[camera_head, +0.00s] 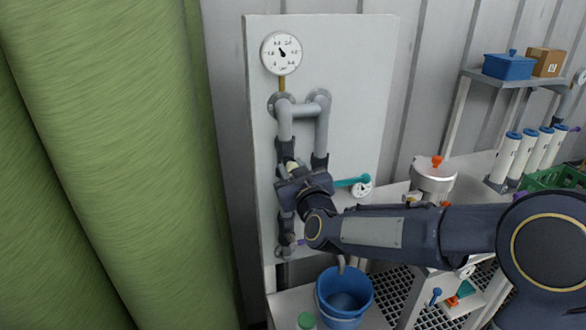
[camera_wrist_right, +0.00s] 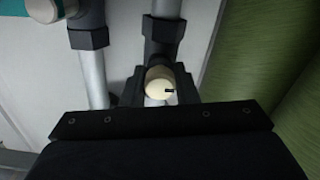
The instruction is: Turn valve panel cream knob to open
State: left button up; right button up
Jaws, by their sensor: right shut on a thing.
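The valve panel (camera_head: 350,90) is a pale grey board with grey pipes and dark fittings, standing against the wall. The cream knob (camera_head: 290,165) is on the left pipe, mostly hidden behind my right gripper (camera_head: 289,177) in the head view. In the right wrist view the cream knob (camera_wrist_right: 158,80) is round, with a short dark mark toward its right side. My right gripper (camera_wrist_right: 160,88) has one finger on each side of the knob and is shut on it. My left gripper is in neither view.
A larger gauge (camera_head: 281,53) tops the panel. A blue bucket (camera_head: 343,297) stands below. A steel vessel (camera_head: 434,174) is to the right. A green curtain (camera_head: 110,150) fills the left.

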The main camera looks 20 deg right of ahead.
dwell(0.4)
jog(key=o, duration=1)
jog(key=s, duration=0.7)
jog(key=shift+s+b, duration=0.4)
jog(key=shift+b, duration=0.05)
jog(key=shift+d, duration=0.15)
